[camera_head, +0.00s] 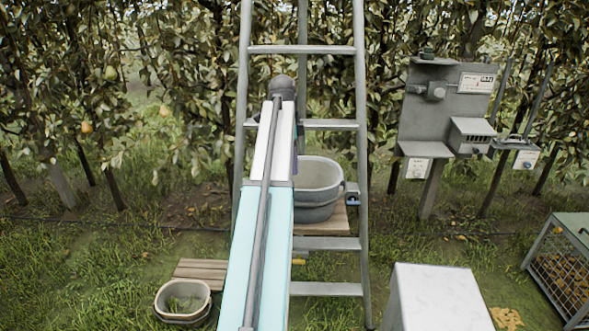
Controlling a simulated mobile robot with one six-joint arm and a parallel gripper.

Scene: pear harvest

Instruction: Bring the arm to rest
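My arm reaches up from the bottom edge, left of centre, as a long pale-blue and white link with a grey tube along it. It ends in a dark rounded joint in front of the ladder. My gripper is not seen; whatever lies past that joint is hidden behind the link or too small to make out. The arm stands extended in front of the metal stepladder (361,150), overlapping its left part in the picture.
A grey tub (318,190) stands on a wooden board behind the ladder. A small bucket (183,302) sits low left. A white-topped box (437,300) and a mesh crate (562,270) stand at right. A grey panel (425,110) stands before the pear trees. Grass at left is open.

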